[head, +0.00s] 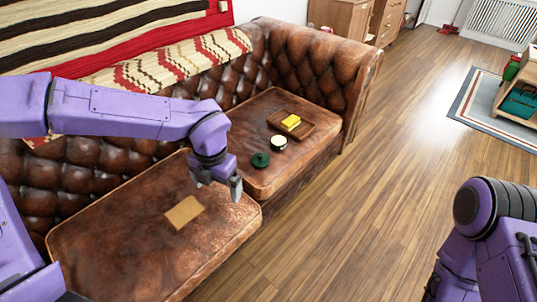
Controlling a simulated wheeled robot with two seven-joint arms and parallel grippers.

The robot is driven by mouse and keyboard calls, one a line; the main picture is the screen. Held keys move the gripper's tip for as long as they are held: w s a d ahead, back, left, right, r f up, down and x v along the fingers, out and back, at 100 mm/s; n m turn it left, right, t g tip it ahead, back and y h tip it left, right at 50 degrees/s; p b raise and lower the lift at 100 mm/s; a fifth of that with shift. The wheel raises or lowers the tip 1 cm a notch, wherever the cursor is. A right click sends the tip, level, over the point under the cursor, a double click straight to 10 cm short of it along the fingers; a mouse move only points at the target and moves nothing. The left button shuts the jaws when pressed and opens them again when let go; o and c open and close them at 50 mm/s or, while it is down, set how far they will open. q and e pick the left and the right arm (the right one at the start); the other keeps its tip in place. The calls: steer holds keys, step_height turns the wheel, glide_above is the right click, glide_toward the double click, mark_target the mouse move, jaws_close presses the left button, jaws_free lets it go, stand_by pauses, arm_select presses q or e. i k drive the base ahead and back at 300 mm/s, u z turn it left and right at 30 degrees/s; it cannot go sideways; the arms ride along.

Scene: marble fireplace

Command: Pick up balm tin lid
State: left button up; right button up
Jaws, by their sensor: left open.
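A small dark green round piece (261,159), which looks like the balm tin lid, lies on the far seat cushion of the brown leather sofa. Just behind it and to its right is a small round tin (278,143) with a pale top and dark side. My left gripper (236,192) is open and empty, pointing down near the gap between the two cushions. In the picture it is below and left of the green lid, apart from it. My right arm shows at the lower right, but its gripper is not visible.
A brown wooden tray (307,131) with a yellow block (291,121) lies behind the tin. A tan square (184,212) lies on the near cushion (130,245). The tufted backrest and right armrest (358,85) enclose the seat. Open wooden floor (390,170) lies to the right.

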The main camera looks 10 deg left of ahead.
mark_target(260, 160)
steer(key=u, duration=0.05)
steer(key=i, duration=1.35)
